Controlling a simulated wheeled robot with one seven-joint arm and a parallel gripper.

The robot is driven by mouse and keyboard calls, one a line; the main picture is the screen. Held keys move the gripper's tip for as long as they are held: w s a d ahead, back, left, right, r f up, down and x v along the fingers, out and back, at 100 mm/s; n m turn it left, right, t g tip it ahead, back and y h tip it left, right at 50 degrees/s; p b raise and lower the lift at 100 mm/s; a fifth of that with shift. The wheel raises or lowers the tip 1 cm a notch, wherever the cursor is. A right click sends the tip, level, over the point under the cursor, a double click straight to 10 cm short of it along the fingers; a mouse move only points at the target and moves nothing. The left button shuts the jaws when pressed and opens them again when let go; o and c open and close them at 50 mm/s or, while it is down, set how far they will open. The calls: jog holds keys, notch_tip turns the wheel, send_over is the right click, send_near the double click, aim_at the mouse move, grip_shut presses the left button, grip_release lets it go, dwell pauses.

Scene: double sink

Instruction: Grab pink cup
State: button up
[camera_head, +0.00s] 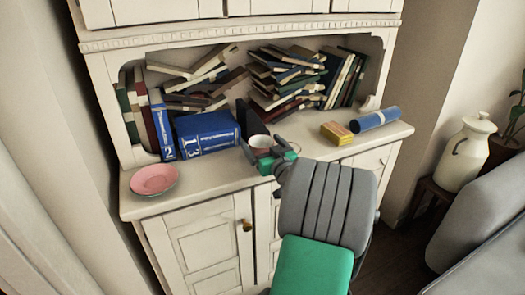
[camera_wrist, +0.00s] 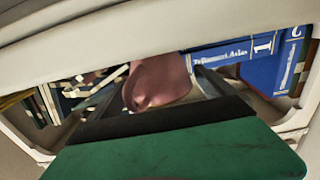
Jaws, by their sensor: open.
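The pink cup (camera_head: 260,142) stands on the cabinet's counter, right of the thick blue books. My gripper (camera_head: 265,152) is open at the cup, its dark fingers on either side of it. In the wrist view the pink cup (camera_wrist: 158,78) shows between the two fingers of my gripper (camera_wrist: 155,95). The green and black gripper body hides part of the cup there. I cannot tell whether either finger touches the cup.
A pink plate (camera_head: 154,179) lies at the counter's left end. Blue books (camera_head: 208,133) stand left of the cup. A yellow block (camera_head: 337,132) and a blue roll (camera_head: 375,119) lie to the right. Piled books (camera_head: 285,75) fill the shelf behind.

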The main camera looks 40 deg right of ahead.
jog(key=c, duration=1.4)
